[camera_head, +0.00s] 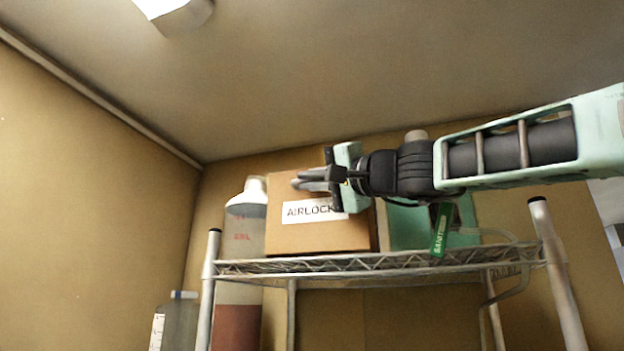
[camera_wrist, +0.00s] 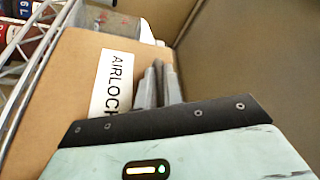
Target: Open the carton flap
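The brown cardboard carton (camera_head: 330,237) with a white label reading AIRLOCK stands on the wire shelf. The carton fills much of the wrist view (camera_wrist: 72,75), with its label left of my fingers. My gripper (camera_head: 296,182) reaches in from the right, in front of the carton's upper part, above the label. In the wrist view the two grey fingers of my gripper (camera_wrist: 158,72) lie close together with nothing visible between them. The carton's top and any flap cannot be made out. Whether the fingertips touch the carton is unclear.
The wire shelf (camera_head: 400,264) has upright posts at both ends. A white-capped bottle (camera_head: 245,222) stands left of the carton. A green box (camera_head: 405,225) and a green hanging tag (camera_head: 440,230) are at its right. The wall is close behind; space above is free.

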